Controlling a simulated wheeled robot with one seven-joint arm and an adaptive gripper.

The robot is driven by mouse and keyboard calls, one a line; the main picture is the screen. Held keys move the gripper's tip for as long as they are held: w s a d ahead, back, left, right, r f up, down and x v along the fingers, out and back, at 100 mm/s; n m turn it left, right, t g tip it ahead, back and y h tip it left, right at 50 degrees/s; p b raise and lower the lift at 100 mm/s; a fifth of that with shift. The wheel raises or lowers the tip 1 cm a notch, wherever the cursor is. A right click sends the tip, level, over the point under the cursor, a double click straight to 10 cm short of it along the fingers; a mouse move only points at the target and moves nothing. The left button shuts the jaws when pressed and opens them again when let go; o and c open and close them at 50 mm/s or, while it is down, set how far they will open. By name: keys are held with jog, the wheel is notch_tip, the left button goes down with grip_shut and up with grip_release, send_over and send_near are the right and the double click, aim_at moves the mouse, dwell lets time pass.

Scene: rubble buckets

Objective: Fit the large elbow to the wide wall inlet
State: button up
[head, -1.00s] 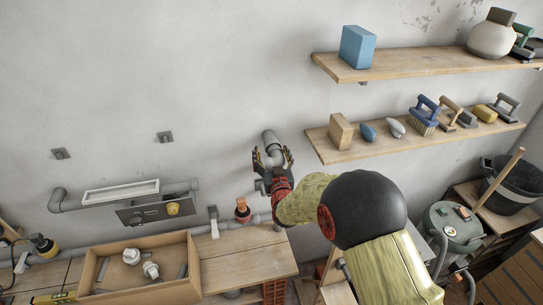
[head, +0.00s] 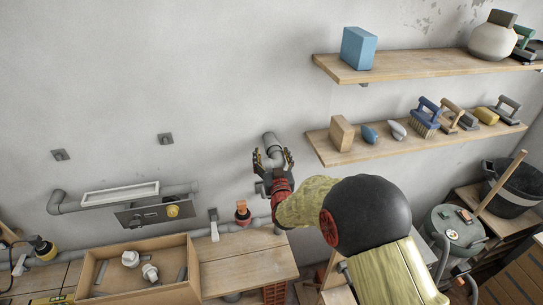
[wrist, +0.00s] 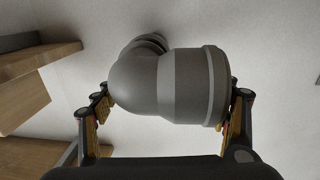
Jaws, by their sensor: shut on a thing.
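The large elbow (head: 270,140) is a grey bent pipe piece. My gripper (head: 273,160) is shut on it and holds it up close to the wall, left of the shelves. In the wrist view the elbow (wrist: 165,80) lies between the two fingers of my gripper (wrist: 170,112). Its wide collar is at the right finger, and its bend and ringed far end turn up and away towards the wall. I cannot pick out the wide wall inlet for certain. A grey fitting (head: 259,188) shows just left of my gripper, partly hidden by it. Whether the elbow touches the wall is unclear.
An orange-red fitting (head: 242,211) stands left of my wrist. A box (head: 190,262) sits on the bench. The lower shelf (head: 330,158) is close at right.

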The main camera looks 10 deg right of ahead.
jog(key=shift+f+b, duration=0.1)
jog(key=shift+b, duration=0.45)
jog(key=shift+w, duration=0.25)
jog(key=shift+w+b, duration=0.65)
jog(key=shift+b, duration=0.05)
jog(key=o, duration=2)
jog(key=shift+s, duration=0.1)
